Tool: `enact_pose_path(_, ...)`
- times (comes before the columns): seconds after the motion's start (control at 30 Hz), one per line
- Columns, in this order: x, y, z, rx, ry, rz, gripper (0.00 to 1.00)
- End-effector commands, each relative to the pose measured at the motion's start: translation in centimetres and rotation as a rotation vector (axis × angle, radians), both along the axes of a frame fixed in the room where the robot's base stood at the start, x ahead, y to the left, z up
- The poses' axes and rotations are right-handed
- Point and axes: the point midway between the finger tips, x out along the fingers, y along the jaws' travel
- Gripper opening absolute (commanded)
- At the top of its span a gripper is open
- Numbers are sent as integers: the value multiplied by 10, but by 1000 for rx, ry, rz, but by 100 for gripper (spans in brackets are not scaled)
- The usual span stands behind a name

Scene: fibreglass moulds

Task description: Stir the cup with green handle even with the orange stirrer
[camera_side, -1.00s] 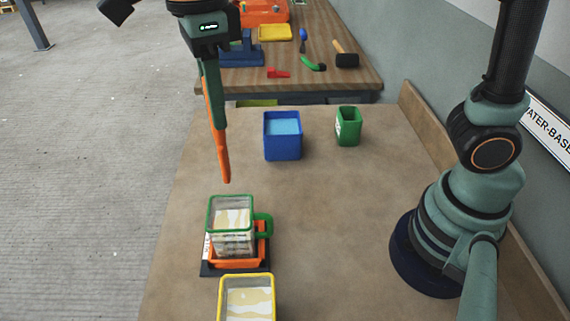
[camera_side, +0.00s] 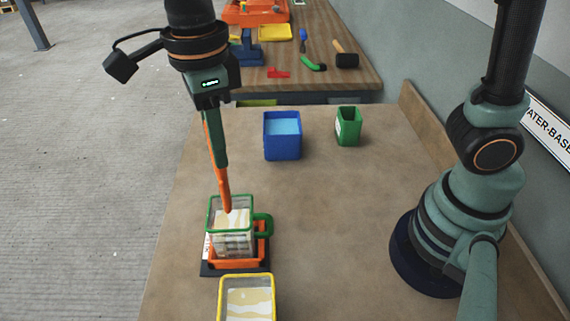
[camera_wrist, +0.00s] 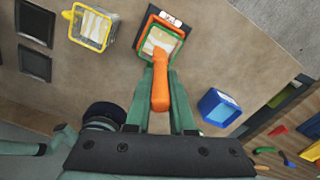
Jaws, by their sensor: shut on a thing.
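The cup with the green handle (camera_side: 246,239) has clear walls, a green rim and pale streaky contents. It stands in an orange tray (camera_side: 238,264) on a dark base in the side view. My gripper (camera_side: 220,160) is shut on the orange stirrer (camera_side: 224,190), which points down, slightly tilted. The stirrer's lower end is at the cup's mouth and overlaps the pale contents; how deep it reaches I cannot tell. In the wrist view, the stirrer (camera_wrist: 161,85) runs from between the fingers to the green-rimmed cup (camera_wrist: 178,30).
A yellow-rimmed cup (camera_side: 247,280) stands close in front of the tray. A blue container (camera_side: 282,149) with light blue contents and a green container (camera_side: 348,127) stand farther back. A tool bench (camera_side: 340,80) lies beyond.

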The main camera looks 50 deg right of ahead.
Motion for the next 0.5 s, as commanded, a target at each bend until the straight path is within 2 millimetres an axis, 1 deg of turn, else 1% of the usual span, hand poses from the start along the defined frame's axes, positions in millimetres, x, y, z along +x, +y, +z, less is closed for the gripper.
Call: enact_pose_path(0.5,0,0,-38,-1,2,0,0)
